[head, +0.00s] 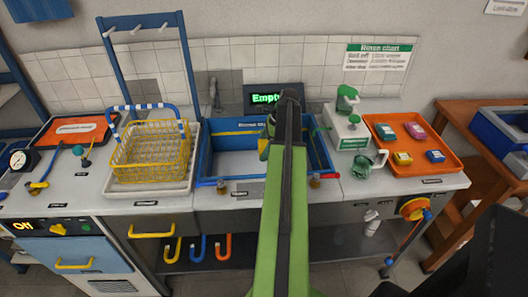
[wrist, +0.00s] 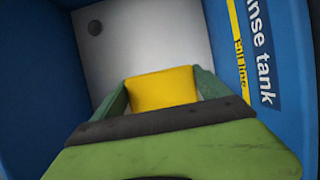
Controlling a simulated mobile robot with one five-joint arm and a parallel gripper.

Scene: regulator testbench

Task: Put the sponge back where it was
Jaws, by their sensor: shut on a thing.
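My gripper (wrist: 162,86) is shut on a yellow sponge (wrist: 160,92), which sits between its two green fingers. In the wrist view both are over the grey floor of the blue rinse tank (wrist: 262,120), whose wall carries a yellow "Fill line" mark. In the head view the tank (head: 205,150) is in the middle of the bench, and my green arm covers much of it. A bit of yellow (head: 263,148) shows beside the arm there. I cannot tell how high the sponge is above the tank floor.
A yellow wire basket (head: 150,155) on a white tray stands left of the tank. To the right are a soap dispenser (head: 347,120), a green-and-white jug (head: 362,167) and an orange tray (head: 412,135) with several small coloured blocks. A display (head: 262,98) behind the tank reads "Empty".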

